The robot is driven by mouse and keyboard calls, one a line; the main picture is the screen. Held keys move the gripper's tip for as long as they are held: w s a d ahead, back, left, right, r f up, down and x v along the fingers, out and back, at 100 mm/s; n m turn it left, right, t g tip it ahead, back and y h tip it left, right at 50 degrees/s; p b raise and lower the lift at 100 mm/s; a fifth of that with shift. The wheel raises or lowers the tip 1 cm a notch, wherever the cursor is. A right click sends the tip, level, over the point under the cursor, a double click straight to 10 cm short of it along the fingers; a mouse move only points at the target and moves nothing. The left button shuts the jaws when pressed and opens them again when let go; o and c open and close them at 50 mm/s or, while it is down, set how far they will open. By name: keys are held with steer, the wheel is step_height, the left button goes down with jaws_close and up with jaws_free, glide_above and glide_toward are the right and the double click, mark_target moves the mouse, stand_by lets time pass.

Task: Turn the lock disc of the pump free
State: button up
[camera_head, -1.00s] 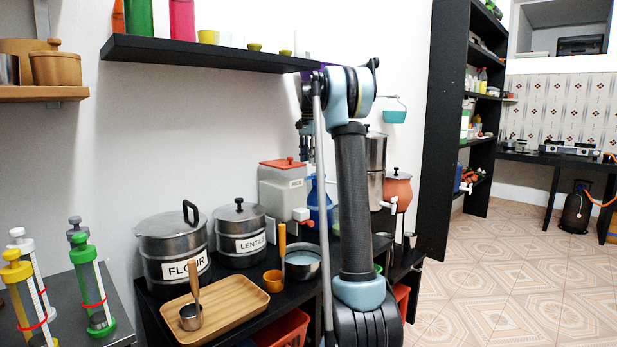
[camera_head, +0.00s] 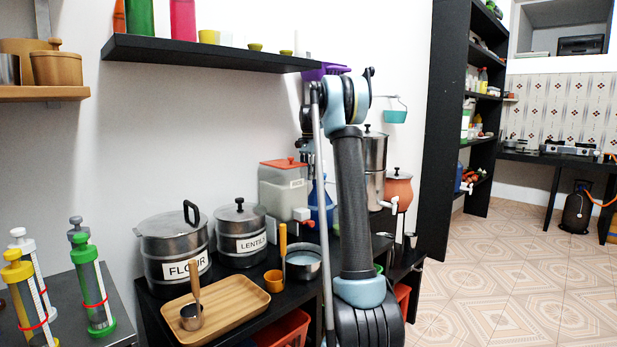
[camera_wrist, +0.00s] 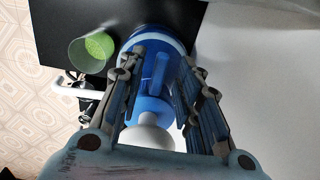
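A blue jug (camera_head: 330,201) stands on the black counter, partly hidden behind my arm in the head view. In the wrist view I look down on the blue jug (camera_wrist: 158,42), with a rounded blue part and a white dome (camera_wrist: 152,140) nearer the camera, which look like the pump. My gripper (camera_wrist: 163,66) is open, with one finger on each side of the blue parts. Whether the fingers touch them cannot be told.
A green cup (camera_wrist: 92,50) and a white curved tube (camera_wrist: 66,84) lie left of my fingers. A container with a red lid (camera_head: 283,187) and a steel filter (camera_head: 375,165) flank the jug. A black shelf (camera_head: 210,54) hangs above; a clay pot (camera_head: 397,190) stands right.

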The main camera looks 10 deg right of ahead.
steer(key=shift+f, duration=0.15)
jaws_close()
steer(key=shift+s, duration=0.1)
steer(key=s+d+n, duration=0.2)
steer(key=d+n, duration=0.4)
steer(key=n, duration=0.6)
steer(key=shift+s, duration=0.2)
stand_by(0.4)
stand_by(0.4)
